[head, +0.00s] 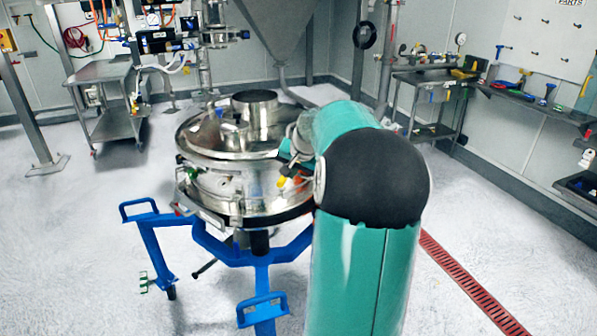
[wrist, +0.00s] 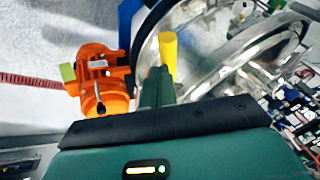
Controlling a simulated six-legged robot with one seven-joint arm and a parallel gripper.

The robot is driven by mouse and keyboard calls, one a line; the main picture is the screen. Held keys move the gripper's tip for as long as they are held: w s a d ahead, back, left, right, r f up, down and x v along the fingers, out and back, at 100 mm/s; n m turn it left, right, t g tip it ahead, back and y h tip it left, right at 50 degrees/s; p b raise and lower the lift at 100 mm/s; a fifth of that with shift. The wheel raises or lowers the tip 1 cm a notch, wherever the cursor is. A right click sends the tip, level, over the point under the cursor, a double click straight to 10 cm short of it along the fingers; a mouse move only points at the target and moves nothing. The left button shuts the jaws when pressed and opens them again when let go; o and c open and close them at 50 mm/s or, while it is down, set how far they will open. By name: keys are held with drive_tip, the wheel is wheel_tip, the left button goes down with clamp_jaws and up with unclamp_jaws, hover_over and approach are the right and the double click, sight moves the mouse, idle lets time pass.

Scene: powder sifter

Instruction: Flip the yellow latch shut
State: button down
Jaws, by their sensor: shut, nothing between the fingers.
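The yellow latch (wrist: 168,48) shows in the wrist view as a short yellow bar just beyond the tips of my gripper (wrist: 157,74). My gripper is shut and empty, pointing toward the latch. I cannot tell whether the two touch. In the head view the latch (head: 281,182) is a small yellow spot on the near right side of the round steel sifter (head: 215,190). My arm hides much of my gripper and the sifter's right side there.
An orange motor (wrist: 98,80) sits left of my gripper in the wrist view. A blue wheeled frame (head: 215,246) carries the sifter. A steel cart (head: 108,100) stands at the back left, and a tool bench (head: 440,78) at the back right. The left floor is open.

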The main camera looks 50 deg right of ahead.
drive_tip(key=w+a+m, duration=0.1)
drive_tip(key=w+a+m+h, duration=0.1)
drive_tip(key=m, duration=0.1)
drive_tip(key=shift+w+g, duration=0.4)
drive_tip(key=shift+w+a+m+g+h, duration=0.15)
drive_tip(key=shift+w+m+g+h, duration=0.3)
drive_tip(key=shift+w+m, duration=0.7)
drive_tip(key=shift+w+a+m+g+h, duration=0.15)
drive_tip(key=shift+w+m+g+h, duration=0.25)
drive_tip(key=shift+w+m, duration=0.8)
drive_tip(key=shift+w+a+m+g+h, duration=0.15)
drive_tip(key=shift+w+m+g+h, duration=0.3)
drive_tip(key=shift+w+m, duration=0.7)
drive_tip(key=shift+w, duration=0.2)
